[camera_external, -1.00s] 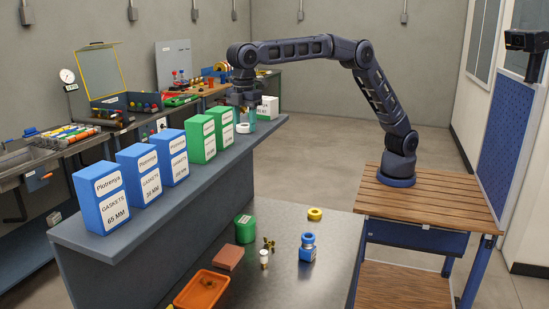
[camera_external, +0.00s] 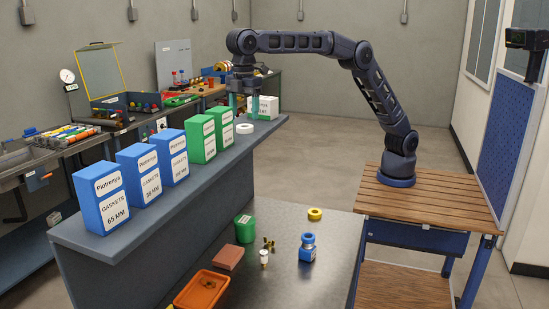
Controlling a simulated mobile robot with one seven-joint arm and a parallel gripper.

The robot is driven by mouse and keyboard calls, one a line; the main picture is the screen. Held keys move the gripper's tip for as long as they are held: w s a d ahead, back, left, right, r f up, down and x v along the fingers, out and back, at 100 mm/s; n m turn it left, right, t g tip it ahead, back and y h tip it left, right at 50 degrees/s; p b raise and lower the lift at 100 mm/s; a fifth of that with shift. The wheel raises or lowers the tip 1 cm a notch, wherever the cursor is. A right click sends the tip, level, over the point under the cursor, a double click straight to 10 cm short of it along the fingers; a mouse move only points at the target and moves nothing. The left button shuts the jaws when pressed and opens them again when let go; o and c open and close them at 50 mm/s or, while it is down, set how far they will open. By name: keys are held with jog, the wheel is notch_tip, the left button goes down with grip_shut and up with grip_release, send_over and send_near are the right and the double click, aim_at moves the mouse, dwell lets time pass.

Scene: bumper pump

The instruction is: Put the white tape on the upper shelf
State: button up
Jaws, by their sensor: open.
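The white tape (camera_external: 245,128) is a small ring lying flat on the upper shelf (camera_external: 185,206), to the right of the green boxes. My gripper (camera_external: 243,113) is above the tape, its teal fingers spread and nothing between them. The fingertips look clear of the tape. The arm reaches over from the wooden table at the right.
Blue gasket boxes (camera_external: 104,200) and green boxes (camera_external: 201,140) line the shelf to the left. A white box (camera_external: 266,107) stands behind the gripper. The lower bench holds a yellow tape (camera_external: 315,214), a green container (camera_external: 245,229), a blue bottle (camera_external: 308,247) and an orange tray (camera_external: 202,291).

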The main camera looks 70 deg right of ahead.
aim_at(244, 126)
notch_tip(244, 126, up, 8)
dwell(0.4)
